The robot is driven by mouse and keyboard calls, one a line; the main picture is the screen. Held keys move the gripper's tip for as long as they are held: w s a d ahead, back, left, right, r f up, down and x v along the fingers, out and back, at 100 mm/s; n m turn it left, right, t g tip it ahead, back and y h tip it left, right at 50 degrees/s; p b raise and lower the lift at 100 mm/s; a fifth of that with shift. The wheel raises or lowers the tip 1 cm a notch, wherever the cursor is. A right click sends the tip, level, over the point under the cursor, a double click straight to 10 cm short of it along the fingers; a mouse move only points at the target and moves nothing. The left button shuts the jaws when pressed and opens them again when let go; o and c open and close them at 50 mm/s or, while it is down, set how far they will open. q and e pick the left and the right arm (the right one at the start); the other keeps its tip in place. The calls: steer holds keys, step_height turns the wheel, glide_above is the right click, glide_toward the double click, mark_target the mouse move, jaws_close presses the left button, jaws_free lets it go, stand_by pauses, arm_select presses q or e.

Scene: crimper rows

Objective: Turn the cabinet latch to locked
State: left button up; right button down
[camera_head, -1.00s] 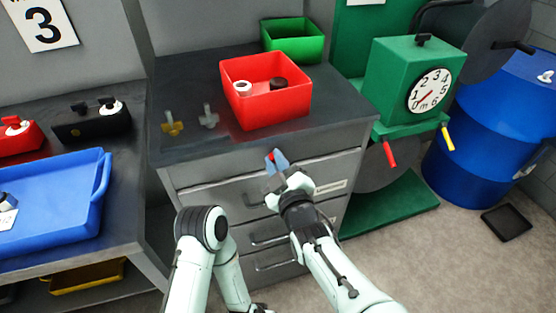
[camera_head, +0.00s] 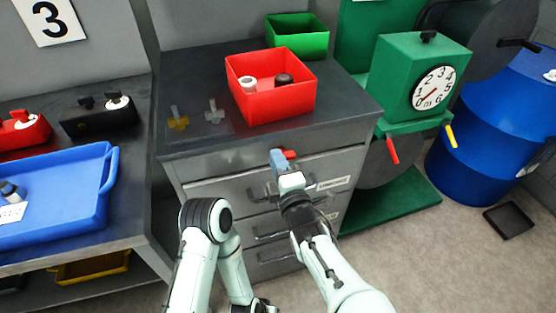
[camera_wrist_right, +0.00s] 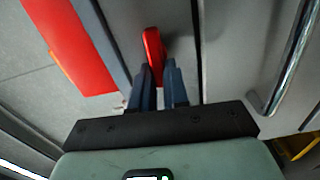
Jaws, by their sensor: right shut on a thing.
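The red latch (camera_head: 290,154) is on the upper front of the grey cabinet (camera_head: 225,190), near the top drawer. In the head view its red end sticks out to the right of my fingers. My right gripper (camera_head: 279,161) is shut on it, with blue fingers against the cabinet front.
On the cabinet top are a red bin (camera_head: 250,108) with a white and a dark piece, a green bin (camera_head: 300,42), and two small T-shaped pieces, yellow (camera_head: 178,122) and grey (camera_head: 214,115). Drawer handles protrude below the latch. A green dial machine (camera_head: 395,75) stands at right.

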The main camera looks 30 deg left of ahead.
steer(key=shift+f+n, duration=0.1)
steer(key=shift+n, duration=0.4)
steer(key=c, duration=1.1)
jaws_free()
arm_select(q)
steer(key=s+r+p, duration=0.1)
steer(key=s+d+r, duration=0.1)
steer(key=shift+s+d+g+p, duration=0.2)
steer(key=shift+s+g+p, duration=0.15)
steer(key=shift+g, duration=0.05)
arm_select(e)
steer(key=v, duration=1.3)
steer(key=shift+s+d, duration=0.1)
steer(key=shift+s, duration=0.05)
